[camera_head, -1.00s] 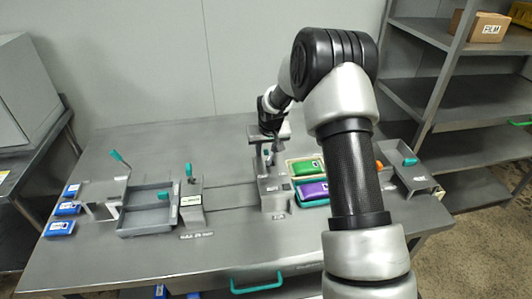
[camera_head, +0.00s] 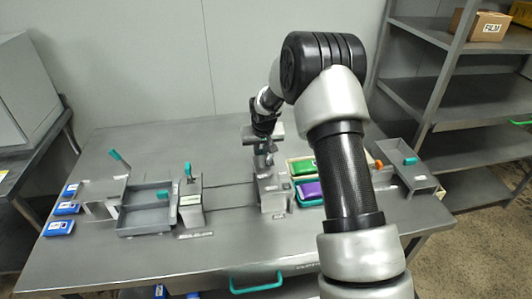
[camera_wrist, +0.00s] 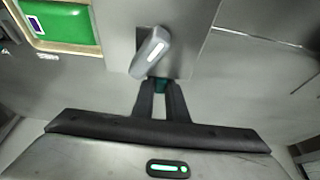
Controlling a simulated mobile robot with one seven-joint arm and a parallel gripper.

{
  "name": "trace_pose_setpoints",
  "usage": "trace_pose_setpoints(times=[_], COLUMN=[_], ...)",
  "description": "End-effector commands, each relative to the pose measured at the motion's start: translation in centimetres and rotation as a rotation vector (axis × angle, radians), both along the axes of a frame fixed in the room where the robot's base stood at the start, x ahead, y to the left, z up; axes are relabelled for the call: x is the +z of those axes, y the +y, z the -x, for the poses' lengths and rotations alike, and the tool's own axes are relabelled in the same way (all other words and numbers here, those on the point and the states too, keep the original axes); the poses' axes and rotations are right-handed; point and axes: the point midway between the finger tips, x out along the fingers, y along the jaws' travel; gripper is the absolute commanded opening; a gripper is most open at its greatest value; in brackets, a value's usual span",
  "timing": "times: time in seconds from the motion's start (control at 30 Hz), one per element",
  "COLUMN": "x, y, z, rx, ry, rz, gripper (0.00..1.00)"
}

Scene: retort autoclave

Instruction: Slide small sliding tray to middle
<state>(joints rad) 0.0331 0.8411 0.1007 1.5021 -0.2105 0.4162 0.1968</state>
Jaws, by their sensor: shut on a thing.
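My gripper (camera_head: 264,151) is shut above the grey block-like carriage (camera_head: 272,196) at the centre of the table, which looks like the small sliding tray, though I cannot be sure. My gripper hides much of the handle in the head view. A groove (camera_head: 230,193) runs left from the carriage across the table.
Green (camera_head: 302,167) and purple (camera_head: 307,190) packs lie right of the carriage. A post with a teal lever (camera_head: 188,172) and a two-part tray (camera_head: 144,221) stand left. Blue packs (camera_head: 60,228) line the left edge. Another tray (camera_head: 418,179) sits right. The groove's middle is clear.

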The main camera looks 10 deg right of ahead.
Motion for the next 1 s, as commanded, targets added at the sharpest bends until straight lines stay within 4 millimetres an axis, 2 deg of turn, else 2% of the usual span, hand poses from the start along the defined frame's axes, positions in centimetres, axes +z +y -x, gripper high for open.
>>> trace_pose_setpoints(times=[0.03, 0.2, 0.3, 0.4, 0.77, 0.8, 0.9, 1.0], x=[-0.4, -0.3, -0.2, -0.1, 0.0, 0.0, 0.0, 0.0], y=[1.9, 6.7, 8.9, 10.2, 10.7, 10.6, 10.6, 10.6], z=[0.0, 0.0, 0.0, 0.0, 0.0, 0.0, 0.0, 0.0], rx=[0.009, 0.010, 0.007, 0.005, 0.001, 0.001, 0.001, 0.001], ry=[-0.001, -0.003, -0.001, -0.002, -0.001, -0.001, -0.001, -0.001], rz=[-0.002, -0.001, -0.001, -0.002, -0.003, -0.003, -0.003, -0.003], gripper=[0.00, 0.00, 0.00, 0.00, 0.00, 0.16, 0.31, 0.31])
